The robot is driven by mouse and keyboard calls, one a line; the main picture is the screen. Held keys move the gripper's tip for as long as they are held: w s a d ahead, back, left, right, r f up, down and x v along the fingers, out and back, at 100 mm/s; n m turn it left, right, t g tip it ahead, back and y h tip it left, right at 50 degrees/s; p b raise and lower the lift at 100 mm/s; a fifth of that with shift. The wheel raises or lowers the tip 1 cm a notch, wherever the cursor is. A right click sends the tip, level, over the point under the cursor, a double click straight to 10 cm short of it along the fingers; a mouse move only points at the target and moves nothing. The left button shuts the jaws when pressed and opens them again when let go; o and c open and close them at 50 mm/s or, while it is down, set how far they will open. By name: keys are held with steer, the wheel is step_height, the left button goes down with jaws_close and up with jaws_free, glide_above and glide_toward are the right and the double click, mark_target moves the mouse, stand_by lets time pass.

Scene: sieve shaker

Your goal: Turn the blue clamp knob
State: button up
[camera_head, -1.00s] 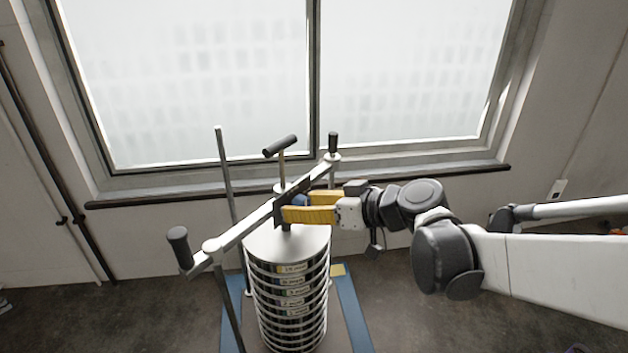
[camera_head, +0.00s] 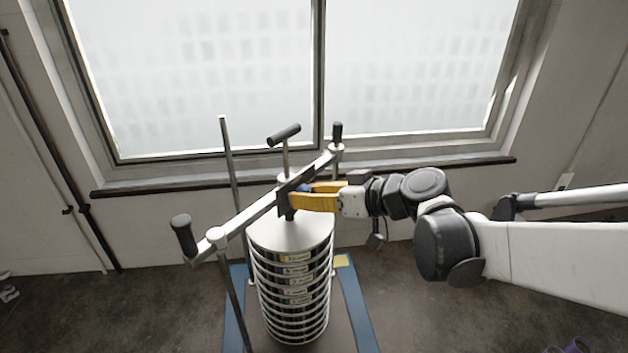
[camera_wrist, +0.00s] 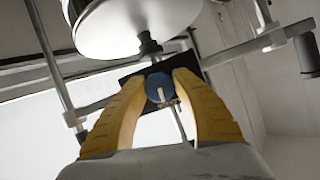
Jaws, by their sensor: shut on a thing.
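The blue clamp knob (camera_wrist: 158,88) is round with a pale mark on its face. It sits on a dark plate on the clamp bar (camera_head: 251,214) of the sieve shaker, above the stacked sieves (camera_head: 291,285). My gripper (camera_wrist: 159,78) has its two yellow fingers on either side of the knob and is shut on it. In the head view my gripper (camera_head: 301,196) reaches in from the right at the bar's middle. There the fingers and bar hide most of the knob.
A black T-handle (camera_head: 284,134) rises above the bar's middle. Black grips stand at the bar's near left end (camera_head: 183,235) and far right end (camera_head: 337,131). A vertical rod (camera_head: 228,160) stands behind the bar. The window sill (camera_head: 420,168) runs behind the shaker.

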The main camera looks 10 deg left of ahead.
steer(key=m+g+b, duration=0.1)
steer(key=m+y+b, duration=0.1)
steer(key=m+b, duration=0.1)
steer(key=shift+f+g, duration=0.2)
steer(key=shift+g, duration=0.2)
steer(key=m+g+y+b, duration=0.1)
steer(key=m+b, duration=0.2)
steer(key=shift+y, duration=0.4)
steer(key=m+g+y+b, duration=0.1)
steer(key=m+y+b, duration=0.1)
steer(key=m+b, duration=0.1)
steer(key=shift+m+b, duration=0.35)
steer(key=shift+m, duration=0.45)
steer(key=shift+r+m+y+b, duration=0.2)
steer(key=shift+m+y+b, duration=0.4)
steer(key=shift+m+b, duration=0.55)
steer(key=shift+m, duration=0.35)
steer(key=o, duration=1.2)
steer(key=shift+a, duration=0.1)
